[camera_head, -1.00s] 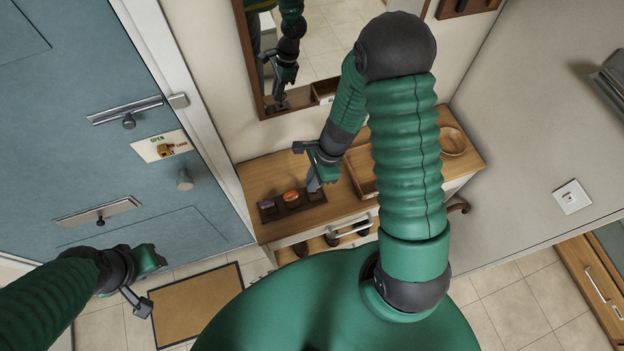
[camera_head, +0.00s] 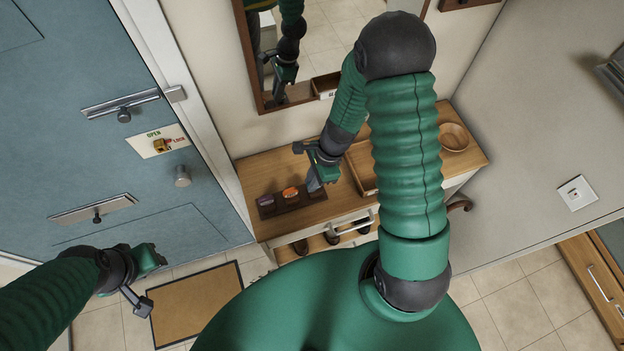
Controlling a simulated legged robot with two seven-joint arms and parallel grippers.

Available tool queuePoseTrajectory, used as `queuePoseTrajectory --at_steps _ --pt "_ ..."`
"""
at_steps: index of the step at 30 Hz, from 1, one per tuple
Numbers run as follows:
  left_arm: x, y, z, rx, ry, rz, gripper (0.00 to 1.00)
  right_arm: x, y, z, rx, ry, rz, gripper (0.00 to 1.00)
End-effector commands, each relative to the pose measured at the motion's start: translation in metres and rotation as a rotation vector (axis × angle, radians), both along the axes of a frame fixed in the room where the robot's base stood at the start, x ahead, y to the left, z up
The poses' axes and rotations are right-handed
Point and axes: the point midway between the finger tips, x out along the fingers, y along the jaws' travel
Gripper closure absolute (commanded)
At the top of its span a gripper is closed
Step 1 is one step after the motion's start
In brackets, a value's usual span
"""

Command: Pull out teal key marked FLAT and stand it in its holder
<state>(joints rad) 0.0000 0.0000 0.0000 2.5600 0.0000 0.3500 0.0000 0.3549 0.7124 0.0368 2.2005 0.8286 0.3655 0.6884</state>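A dark wooden holder (camera_head: 267,211) stands on the console table, with a purple-topped piece (camera_head: 266,200) and an orange-topped piece (camera_head: 290,193) in it. My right gripper (camera_head: 315,180) is over the holder's right end, pointing down. A grey-blue surface shows there; I cannot tell whether it is a finger or a held thing. No teal key marked FLAT can be made out; the gripper hides that end of the holder. My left gripper (camera_head: 146,281) is open and empty, low in front of the door.
The console table (camera_head: 252,177) also bears a wooden tray (camera_head: 360,165), partly behind my arm, and a round bowl (camera_head: 454,137). A mirror (camera_head: 325,45) hangs above. The blue door (camera_head: 60,130) at left has an OPEN/LOCK plate (camera_head: 145,142). A mat (camera_head: 197,305) lies on the floor.

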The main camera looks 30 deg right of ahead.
Motion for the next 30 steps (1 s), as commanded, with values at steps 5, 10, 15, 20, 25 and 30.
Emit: queuePoseTrajectory --at_steps 5,10,15,20,25,30 --pt "0.000 0.000 0.001 0.000 0.000 0.000 0.64 0.000 0.000 0.001 0.000 0.000 0.000 0.63" --pt "0.000 0.000 0.001 0.000 0.000 0.000 0.64 0.000 0.000 0.001 0.000 0.000 0.000 0.62" --pt "0.000 0.000 0.001 0.000 0.000 0.000 0.64 0.000 -0.001 0.003 -0.001 -0.002 0.000 0.62" --pt "0.000 0.000 0.001 0.000 0.000 0.000 0.64 0.000 -0.008 0.028 -0.003 -0.005 0.002 0.62" --pt "0.000 0.000 0.002 0.000 0.000 0.000 0.64 -0.003 -0.022 0.075 -0.003 -0.008 0.001 0.62" --pt "0.000 0.000 0.000 0.000 0.000 0.000 0.64 -0.006 -0.036 0.121 -0.002 -0.006 0.000 0.62"
